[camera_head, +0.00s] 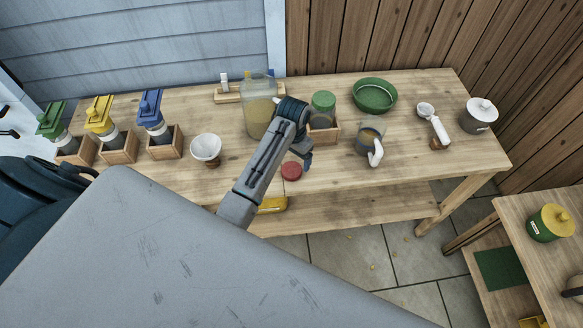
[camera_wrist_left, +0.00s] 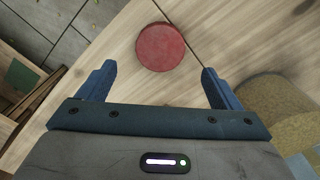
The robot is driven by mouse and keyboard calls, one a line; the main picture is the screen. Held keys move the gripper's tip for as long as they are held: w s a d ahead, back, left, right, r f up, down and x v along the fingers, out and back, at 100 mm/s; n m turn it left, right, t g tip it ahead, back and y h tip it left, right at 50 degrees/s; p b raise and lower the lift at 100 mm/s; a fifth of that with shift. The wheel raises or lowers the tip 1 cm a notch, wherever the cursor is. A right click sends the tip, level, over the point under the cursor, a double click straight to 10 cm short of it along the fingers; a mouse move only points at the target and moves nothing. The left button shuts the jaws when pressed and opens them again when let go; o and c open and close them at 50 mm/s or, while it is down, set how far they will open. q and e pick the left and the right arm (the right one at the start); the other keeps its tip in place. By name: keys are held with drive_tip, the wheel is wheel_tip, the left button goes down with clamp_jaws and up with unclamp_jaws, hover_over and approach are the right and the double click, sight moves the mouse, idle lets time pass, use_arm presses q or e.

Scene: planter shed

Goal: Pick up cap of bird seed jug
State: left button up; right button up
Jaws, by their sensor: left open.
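The red round cap (camera_head: 291,171) lies flat on the wooden table near its front edge. It also shows in the left wrist view (camera_wrist_left: 162,47), ahead of and between the fingers. My left gripper (camera_head: 306,160) hangs over the table close to the cap; in the wrist view its two blue fingers (camera_wrist_left: 160,82) are spread with nothing between them. The bird seed jug (camera_head: 259,112), a clear jar with tan seed, stands behind and left of the gripper, partly hidden by my arm. Part of a seed-filled container shows at the wrist view's right edge (camera_wrist_left: 275,105). My right gripper is not seen.
A wooden box with a green-lidded jar (camera_head: 323,103) stands right of my arm. A white bowl (camera_head: 206,149) and pump bottles in boxes are left.

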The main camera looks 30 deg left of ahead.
sight(293, 168)
use_arm(q)
wheel_tip(293, 168, down, 5)
drive_tip(key=p, duration=0.2)
drive_tip(key=shift+p, duration=0.3)
drive_tip(key=shift+f, duration=0.35)
drive_tip(key=c, duration=1)
